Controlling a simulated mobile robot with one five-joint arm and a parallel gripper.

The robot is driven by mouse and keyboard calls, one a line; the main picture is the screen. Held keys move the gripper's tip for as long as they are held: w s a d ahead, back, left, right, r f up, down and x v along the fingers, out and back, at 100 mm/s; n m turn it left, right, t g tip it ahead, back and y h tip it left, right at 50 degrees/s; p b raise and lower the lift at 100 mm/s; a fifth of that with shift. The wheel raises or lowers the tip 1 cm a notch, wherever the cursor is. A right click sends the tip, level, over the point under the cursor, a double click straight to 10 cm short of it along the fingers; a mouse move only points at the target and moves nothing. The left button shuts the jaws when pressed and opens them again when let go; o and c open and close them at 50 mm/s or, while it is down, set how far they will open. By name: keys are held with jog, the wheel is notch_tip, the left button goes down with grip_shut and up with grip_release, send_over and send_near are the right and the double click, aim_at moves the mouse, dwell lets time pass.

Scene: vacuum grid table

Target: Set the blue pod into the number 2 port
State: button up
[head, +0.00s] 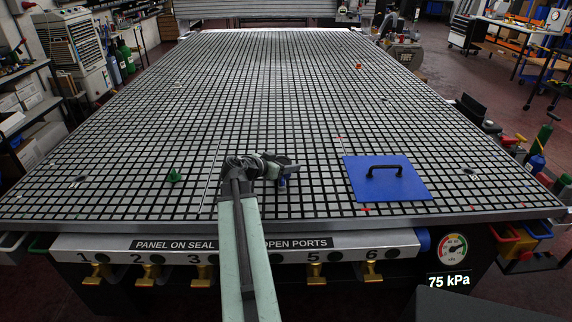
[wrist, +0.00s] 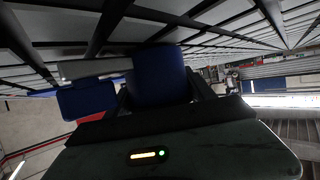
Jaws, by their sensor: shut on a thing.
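The blue pod (head: 282,183) is small in the head view, at the tip of my gripper (head: 284,174) over the front middle of the grid table. In the wrist view the blue pod (wrist: 160,76) is a dark blue cylinder between the two dark fingers of my gripper (wrist: 164,88), which is shut on it. I cannot tell whether the pod touches the grid. The number 2 label (head: 135,257) is on the table's front strip, left of my arm, with a brass valve (head: 149,272) below it. No port opening marked 2 can be made out on the grid.
A blue panel (head: 412,187) with a black handle (head: 384,168) lies right of my gripper. Small red bits lie on the grid table (head: 250,80). A gauge (head: 453,246) reads 75 kPa. The back grid is mostly clear.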

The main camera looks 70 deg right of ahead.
dwell(0.3)
jog(key=o, duration=1.8)
jog(key=shift+a, duration=0.1)
jog(key=p+v, duration=0.3)
jog(key=v, duration=0.4)
jog(key=shift+s+r, duration=0.1)
jog(key=shift+r, duration=0.1)
jog(key=shift+a, duration=0.3)
